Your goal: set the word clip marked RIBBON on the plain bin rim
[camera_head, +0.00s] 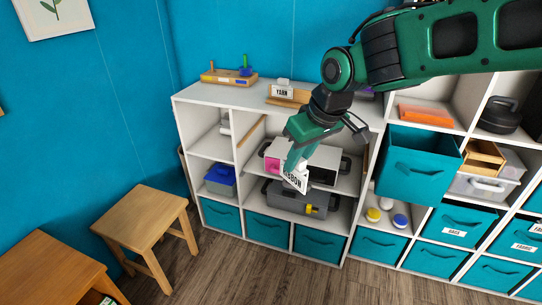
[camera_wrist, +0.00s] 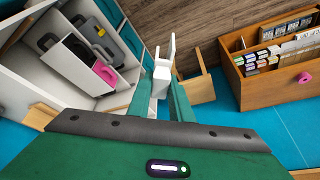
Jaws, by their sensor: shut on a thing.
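The word clip marked RIBBON (camera_head: 294,180) is white with dark letters. It is held tilted in my gripper (camera_head: 299,162), in front of the middle shelves. In the wrist view the white clip (camera_wrist: 162,72) sits between the two green fingers (camera_wrist: 160,100), with its lettering not seen. A teal bin (camera_head: 418,170) with no visible label stands pulled forward from the shelf, right of my gripper and well apart from the clip. Several other teal bins without labels, such as one at the lower middle (camera_head: 320,244), fill the bottom row.
A labelled teal bin (camera_head: 455,229) sits at lower right. A YARN clip (camera_head: 283,88) stands on the shelf top. A wooden stool (camera_head: 148,210) stands at left; the floor before the shelves is clear.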

